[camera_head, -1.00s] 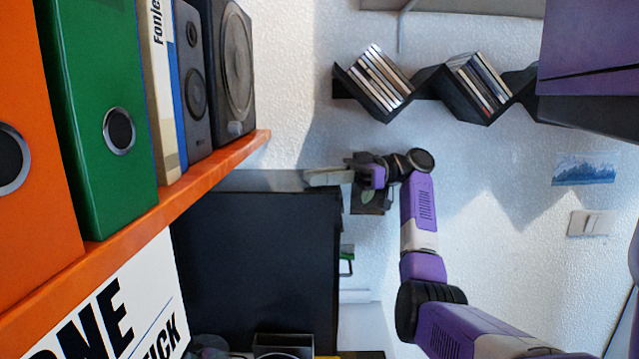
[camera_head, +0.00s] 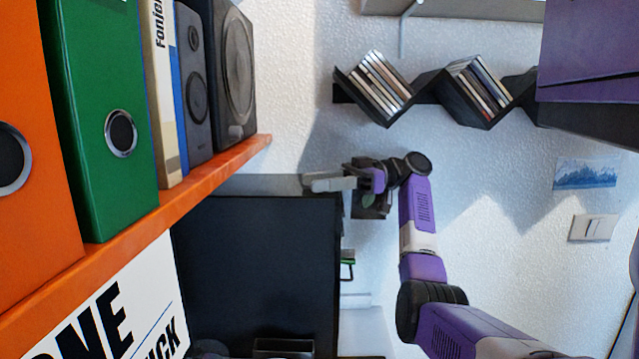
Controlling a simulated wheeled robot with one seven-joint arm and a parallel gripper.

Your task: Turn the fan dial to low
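I cannot make out a fan or a fan dial in this view. My gripper (camera_head: 318,183) is at the middle of the head view, at the end of my purple and grey arm. Its pale fingers point left, by the top right corner of a large dark panel. The fingers look close together, but they are too small to tell whether they are open or shut. I see nothing clearly held between them. A dark box-like thing (camera_head: 371,205) shows just below the gripper's wrist; what it is I cannot tell.
An orange shelf (camera_head: 215,165) on the left bears an orange binder (camera_head: 35,220), a green binder (camera_head: 105,190), books and a dark speaker (camera_head: 236,80). The dark panel (camera_head: 260,270) stands below. A black zigzag rack (camera_head: 428,85) holds discs on the wall.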

